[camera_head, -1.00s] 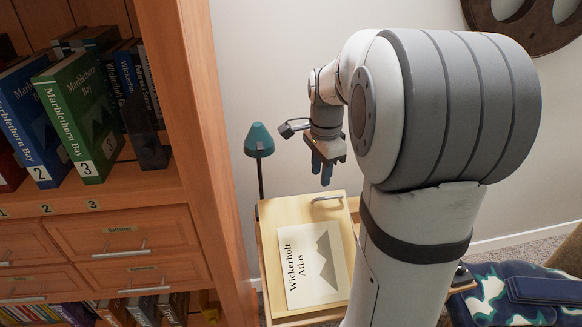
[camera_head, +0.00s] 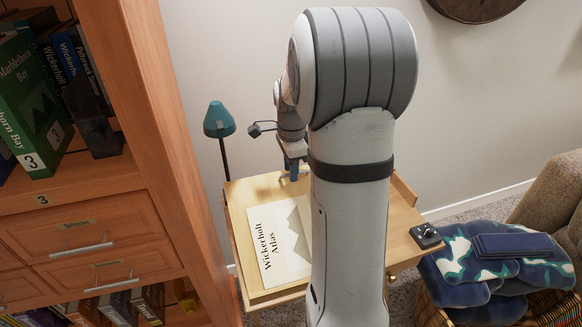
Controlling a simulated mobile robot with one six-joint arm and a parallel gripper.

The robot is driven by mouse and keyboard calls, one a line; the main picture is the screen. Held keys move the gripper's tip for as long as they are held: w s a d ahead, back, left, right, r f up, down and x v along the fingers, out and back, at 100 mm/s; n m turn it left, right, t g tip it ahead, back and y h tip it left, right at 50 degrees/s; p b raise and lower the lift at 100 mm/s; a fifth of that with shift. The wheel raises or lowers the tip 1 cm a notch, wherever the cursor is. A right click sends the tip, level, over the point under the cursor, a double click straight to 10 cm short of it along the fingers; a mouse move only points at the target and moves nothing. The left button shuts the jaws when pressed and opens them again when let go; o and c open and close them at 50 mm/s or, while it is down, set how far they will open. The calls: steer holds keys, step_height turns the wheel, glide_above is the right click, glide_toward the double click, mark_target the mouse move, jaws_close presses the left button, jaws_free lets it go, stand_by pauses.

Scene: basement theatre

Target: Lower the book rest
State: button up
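The book rest (camera_head: 258,192) is a pale wooden board on a small wooden table, with the Wickerholt Atlas (camera_head: 275,240) lying on it. From this angle I cannot tell how steeply the board is tilted. My gripper (camera_head: 293,174) points down at the far edge of the board, with its dark fingers close to the wood. The metal handle near that edge is hidden behind my gripper and arm. I cannot tell whether the fingers are apart, shut, or touching the handle. My arm covers the right part of the book rest.
A teal lamp (camera_head: 219,120) stands behind the table's left corner. A wooden bookcase (camera_head: 165,150) rises close on the left. At right are a small dark device (camera_head: 426,236) on the table's edge, a basket (camera_head: 548,308) with a patterned blanket (camera_head: 480,255), and an armchair (camera_head: 562,190).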

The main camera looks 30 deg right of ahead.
steer(key=shift+c, duration=0.4)
jaws_close()
steer(key=shift+w, duration=0.1)
